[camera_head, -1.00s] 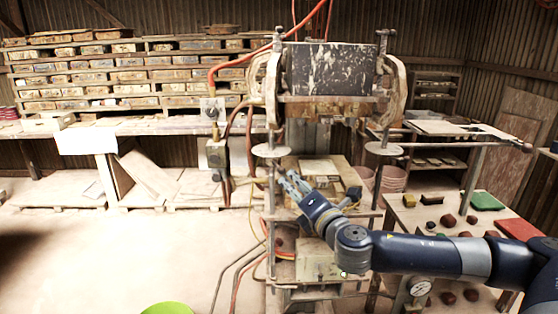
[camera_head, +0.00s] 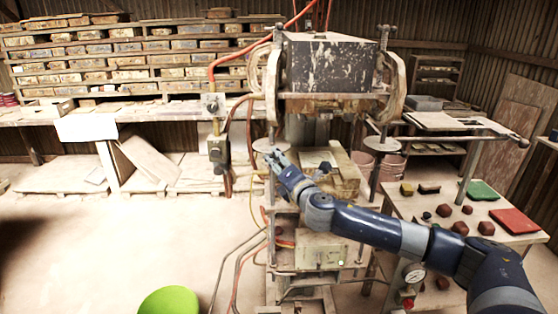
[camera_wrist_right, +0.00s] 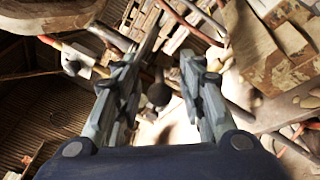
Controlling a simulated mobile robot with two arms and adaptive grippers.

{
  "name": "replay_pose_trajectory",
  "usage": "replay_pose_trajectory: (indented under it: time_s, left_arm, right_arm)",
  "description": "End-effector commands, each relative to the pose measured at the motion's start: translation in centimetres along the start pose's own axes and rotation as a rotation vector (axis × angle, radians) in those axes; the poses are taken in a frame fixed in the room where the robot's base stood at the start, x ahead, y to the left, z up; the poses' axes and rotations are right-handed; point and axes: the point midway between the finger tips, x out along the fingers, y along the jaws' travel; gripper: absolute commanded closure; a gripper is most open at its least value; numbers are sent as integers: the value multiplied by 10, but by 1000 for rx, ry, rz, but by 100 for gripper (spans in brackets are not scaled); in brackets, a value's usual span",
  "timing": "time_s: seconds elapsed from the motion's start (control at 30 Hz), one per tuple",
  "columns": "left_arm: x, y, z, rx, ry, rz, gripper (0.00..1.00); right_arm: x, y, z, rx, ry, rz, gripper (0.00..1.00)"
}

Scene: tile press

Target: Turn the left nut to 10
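The press (camera_head: 330,65) stands in the middle of the head view, with a threaded rod at each side. A pale round disc (camera_head: 262,145) sits on its left rod; I cannot tell for sure whether this is the left nut, and no numbers are readable. My right gripper (camera_head: 274,157) reaches up from the right, with its fingertips overlapping the disc's lower edge. Contact cannot be judged. In the right wrist view, its two fingers (camera_wrist_right: 160,75) are apart. A dark rounded knob (camera_wrist_right: 158,94) shows between them, with nothing visibly clamped. My left gripper is out of view.
A matching disc (camera_head: 383,143) sits on the right rod. Orange hoses (camera_head: 245,62) and a valve box (camera_head: 217,152) are left of the press. A table (camera_head: 440,205) with red blocks stands to the right. A green round object (camera_head: 169,301) is at the bottom. Floor at left is clear.

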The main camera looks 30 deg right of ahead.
Motion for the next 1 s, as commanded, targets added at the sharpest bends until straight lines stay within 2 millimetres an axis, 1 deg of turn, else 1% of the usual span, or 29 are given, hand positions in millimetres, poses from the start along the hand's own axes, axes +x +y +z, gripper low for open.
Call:
replay_pose_trajectory:
  time_s: [0.27,0.3,0.37,0.4,0.43,0.83,1.0]
  left_arm:
    - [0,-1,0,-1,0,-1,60]
    - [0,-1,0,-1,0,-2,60]
    - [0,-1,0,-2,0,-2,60]
    - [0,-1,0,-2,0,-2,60]
    - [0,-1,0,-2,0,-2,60]
    - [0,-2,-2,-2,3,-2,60]
    - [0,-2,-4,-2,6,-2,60]
  right_arm:
    - [1,0,0,0,0,0,63]
    - [1,0,0,0,0,0,72]
    - [1,0,0,0,0,0,86]
    - [1,0,0,0,0,0,95]
    - [1,0,0,0,0,0,100]
    - [1,0,0,0,-1,-1,100]
    - [8,1,-3,1,-9,-7,100]
